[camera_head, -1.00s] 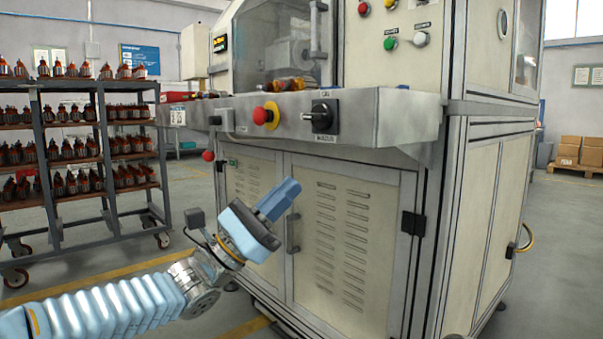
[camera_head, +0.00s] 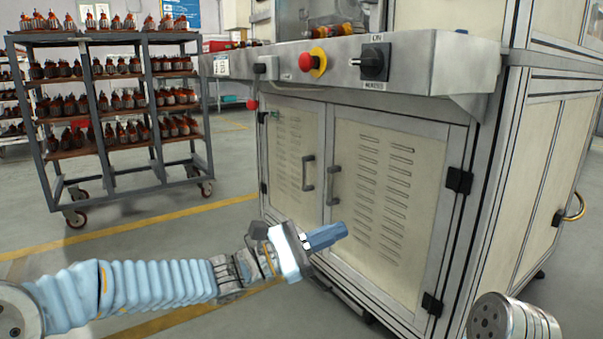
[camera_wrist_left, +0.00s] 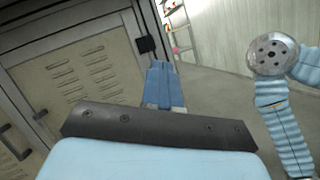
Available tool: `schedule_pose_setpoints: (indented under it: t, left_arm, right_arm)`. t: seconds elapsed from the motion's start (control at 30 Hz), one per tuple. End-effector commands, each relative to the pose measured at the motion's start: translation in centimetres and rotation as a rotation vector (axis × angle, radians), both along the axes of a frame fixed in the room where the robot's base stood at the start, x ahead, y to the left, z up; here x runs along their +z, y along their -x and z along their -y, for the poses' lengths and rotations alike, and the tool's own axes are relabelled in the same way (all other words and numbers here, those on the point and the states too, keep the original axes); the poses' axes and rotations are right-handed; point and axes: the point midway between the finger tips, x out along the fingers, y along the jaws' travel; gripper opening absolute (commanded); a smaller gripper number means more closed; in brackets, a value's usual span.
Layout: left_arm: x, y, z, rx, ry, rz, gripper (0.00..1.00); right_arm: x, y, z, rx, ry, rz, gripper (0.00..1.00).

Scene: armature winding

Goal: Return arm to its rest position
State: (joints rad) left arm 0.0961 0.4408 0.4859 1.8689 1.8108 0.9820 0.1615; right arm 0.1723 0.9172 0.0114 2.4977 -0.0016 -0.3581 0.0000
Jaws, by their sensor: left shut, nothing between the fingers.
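My left arm comes in from the left in the head view, in a ribbed light-blue sleeve. Its gripper (camera_head: 328,236) has blue fingers, shut together and empty, pointing right in front of the machine's lower doors. In the left wrist view the shut blue fingers (camera_wrist_left: 163,88) point away from the camera, with the machine's door to the left. Part of my other arm shows at the bottom right of the head view and at the right of the wrist view. My right gripper is not in view.
The cream winding machine (camera_head: 390,190) stands close ahead, its grey control ledge (camera_head: 430,62) jutting out above the arm. A red stop button (camera_head: 312,62) and a black rotary switch (camera_head: 375,61) are on it. A wheeled rack (camera_head: 105,145) of armatures stands left. Open floor lies between.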

Motion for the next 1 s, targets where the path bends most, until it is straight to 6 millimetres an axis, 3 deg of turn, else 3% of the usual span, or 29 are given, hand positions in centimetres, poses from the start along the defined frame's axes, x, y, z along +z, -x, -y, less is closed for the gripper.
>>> schedule_pose_setpoints:
  t: [0.03,0.1,0.27,0.4,0.5,0.6,0.7,0.87,1.0]
  left_arm:
    - [-4.6,-0.1,0.3,-0.002,-0.115,-0.026,0.0]
    - [-10.8,0.3,0.4,-0.011,-0.283,-0.046,0.0]
    - [-24.7,2.7,-1.7,-0.063,-0.663,-0.054,0.0]
    - [-35.8,6.5,-5.6,-0.148,-0.988,-0.005,0.0]
    - [-42.7,9.8,-9.3,-0.236,-1.206,0.082,0.0]
    - [-48.1,13.2,-13.0,-0.335,-1.386,0.216,0.0]
    - [-52.1,16.5,-16.2,-0.439,-1.511,0.395,0.0]
    - [-55.4,20.7,-18.4,-0.551,-1.568,0.704,0.0]
    - [-50.5,20.8,-18.3,-0.553,-1.568,0.75,0.0]
  right_arm:
    - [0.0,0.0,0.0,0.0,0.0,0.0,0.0]
    - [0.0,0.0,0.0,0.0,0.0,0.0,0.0]
    - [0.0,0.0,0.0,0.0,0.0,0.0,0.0]
    - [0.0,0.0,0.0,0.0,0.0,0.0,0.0]
    - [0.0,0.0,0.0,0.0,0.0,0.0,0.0]
    - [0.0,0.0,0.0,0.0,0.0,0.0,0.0]
    - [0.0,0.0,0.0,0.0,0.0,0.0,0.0]
    - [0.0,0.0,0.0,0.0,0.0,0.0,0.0]
    - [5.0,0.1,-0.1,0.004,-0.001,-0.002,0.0]
